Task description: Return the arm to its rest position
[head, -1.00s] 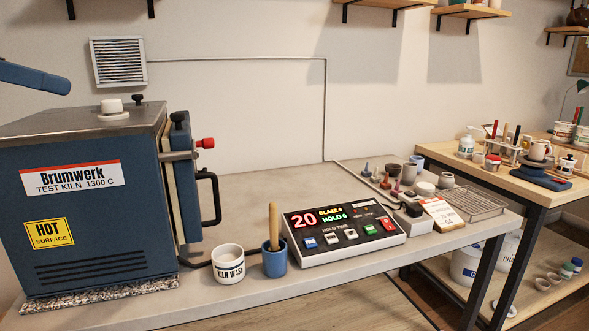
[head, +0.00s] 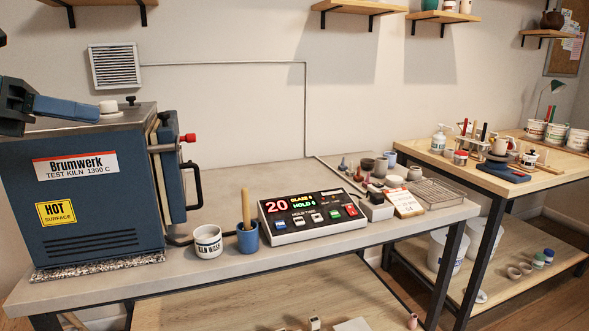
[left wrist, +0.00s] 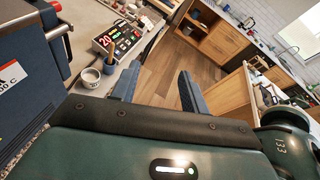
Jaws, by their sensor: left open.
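My left gripper (head: 82,109) reaches in from the left edge of the head view, in front of the kiln's top left part as seen there. Its blue finger points right. In the left wrist view its two fingers (left wrist: 158,88) stand well apart with nothing between them, so it is open and empty. The blue kiln (head: 85,195) stands on the left of the grey bench, its door side facing right; part of its top is hidden by my gripper. My right gripper is not in view.
On the grey bench (head: 225,187) stand a white kiln wash cup (head: 208,242), a blue cup (head: 248,239) with a wooden handle, and a control box (head: 312,214). A wire rack (head: 437,194) lies farther right. The bench's middle behind the box is clear.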

